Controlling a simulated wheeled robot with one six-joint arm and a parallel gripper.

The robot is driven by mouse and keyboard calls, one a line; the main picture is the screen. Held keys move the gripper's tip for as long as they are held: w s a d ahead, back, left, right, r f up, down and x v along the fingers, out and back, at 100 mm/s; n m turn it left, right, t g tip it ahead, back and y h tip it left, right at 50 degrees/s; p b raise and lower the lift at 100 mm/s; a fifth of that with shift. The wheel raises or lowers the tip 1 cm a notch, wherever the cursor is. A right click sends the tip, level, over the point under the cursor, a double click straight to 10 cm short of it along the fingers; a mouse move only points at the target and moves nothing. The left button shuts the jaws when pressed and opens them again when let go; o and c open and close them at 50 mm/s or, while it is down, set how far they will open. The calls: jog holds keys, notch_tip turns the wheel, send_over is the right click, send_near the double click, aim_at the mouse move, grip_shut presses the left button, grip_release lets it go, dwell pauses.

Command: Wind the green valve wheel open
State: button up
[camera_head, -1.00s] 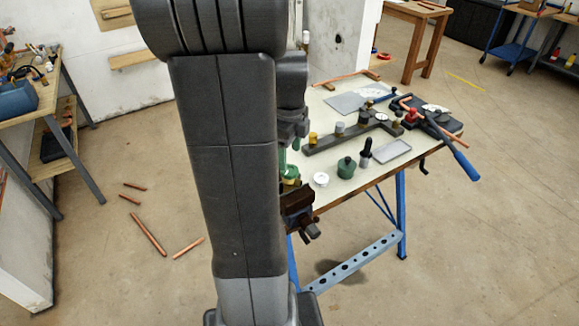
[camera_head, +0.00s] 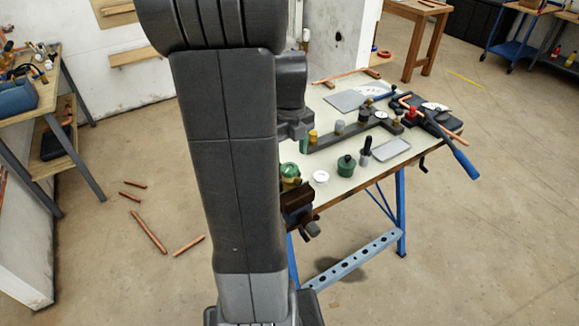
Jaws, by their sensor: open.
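A green and brass-coloured fitting (camera_head: 290,172) shows at the near left edge of the workbench, just above a dark vise (camera_head: 297,200). My arm covers its left side, so I cannot make out a full green wheel or how far it is turned. A small green piece (camera_head: 303,146) shows just below my wrist; I cannot tell what it belongs to. My gripper's fingers are hidden behind my own arm, so I cannot see where they are relative to the wheel.
The workbench (camera_head: 330,190) carries a white round cap (camera_head: 321,177), a green lidded pot (camera_head: 346,167), a dark bottle (camera_head: 366,150), a grey tray (camera_head: 391,149) and a blue-handled tool (camera_head: 455,155). Copper pipes (camera_head: 148,231) lie on the floor at left.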

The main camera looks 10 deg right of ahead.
aim_at(290, 167)
jog(key=shift+f+b, duration=1.55)
jog(key=shift+f, duration=0.85)
